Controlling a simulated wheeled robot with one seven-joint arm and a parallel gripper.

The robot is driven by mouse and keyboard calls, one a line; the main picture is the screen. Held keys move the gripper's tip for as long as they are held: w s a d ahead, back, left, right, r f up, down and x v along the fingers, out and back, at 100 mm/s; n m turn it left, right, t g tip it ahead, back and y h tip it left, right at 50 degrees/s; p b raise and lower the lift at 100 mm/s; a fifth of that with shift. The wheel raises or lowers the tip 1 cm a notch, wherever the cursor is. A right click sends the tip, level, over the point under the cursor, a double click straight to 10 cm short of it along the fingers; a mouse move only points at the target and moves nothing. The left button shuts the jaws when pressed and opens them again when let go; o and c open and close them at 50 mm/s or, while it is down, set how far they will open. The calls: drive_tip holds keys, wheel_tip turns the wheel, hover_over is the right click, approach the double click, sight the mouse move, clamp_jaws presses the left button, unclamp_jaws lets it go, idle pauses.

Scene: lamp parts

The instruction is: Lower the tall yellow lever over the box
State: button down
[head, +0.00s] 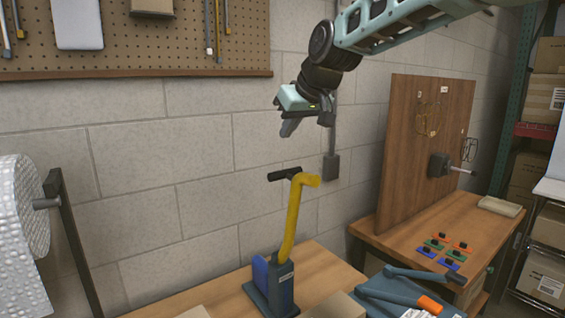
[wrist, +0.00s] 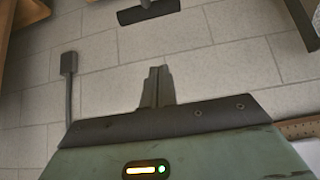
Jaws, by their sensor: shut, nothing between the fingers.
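The tall yellow lever (head: 292,220) stands nearly upright in the head view, leaning slightly right. It rises from a dark grey-blue box (head: 276,287) on a wooden table. A black crossbar handle (head: 284,174) sits at its top, and also shows at the top edge of the wrist view (wrist: 148,11). My gripper (head: 287,129) is shut and empty. In the head view it hangs above the handle, apart from it. In the wrist view the shut fingers (wrist: 157,86) point toward the handle with a gap between. The box is out of the wrist view.
A second wooden table (head: 430,236) at the right holds small coloured blocks and an upright brown board (head: 425,150). A blue tool with an orange end (head: 410,297) lies at the front. A paper roll (head: 20,230) stands at the left. A block wall (head: 160,180) is behind.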

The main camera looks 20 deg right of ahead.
drive_tip(key=p+x, duration=0.4)
drive_tip(key=x, duration=0.5)
drive_tip(key=s+f, duration=0.1)
drive_tip(key=s+d+f, duration=0.1)
drive_tip(key=s, duration=0.1)
drive_tip(key=shift+s+d+p, duration=0.1)
drive_tip(key=shift+s+p, duration=0.05)
drive_tip(key=shift+p, duration=0.25)
drive_tip(key=shift+s+d+f+b, duration=0.1)
drive_tip(key=shift+b, duration=0.5)
